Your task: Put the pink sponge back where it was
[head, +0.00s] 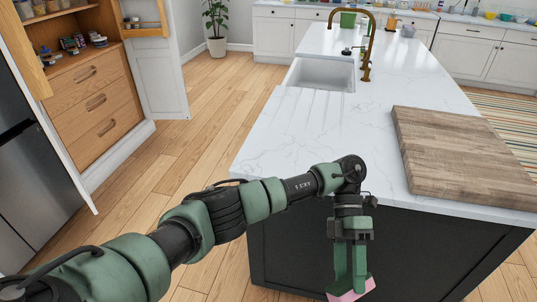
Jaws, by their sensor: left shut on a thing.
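My left arm reaches in from the left, and its gripper (353,279) points down in front of the island's dark front panel. The gripper is shut on the pink sponge (350,293), which shows at the bottom edge of the head view between and below the green fingers. Part of the sponge is hidden by the fingers and cut off by the frame. The sponge hangs below the level of the countertop (300,133). My right gripper is not in view.
A thick wooden board (465,155) lies on the island's right side. A sink (322,75) and a brass faucet (368,45) are farther back. An open cupboard with a door rack (145,22) stands at the left. The wooden floor (205,130) between is clear.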

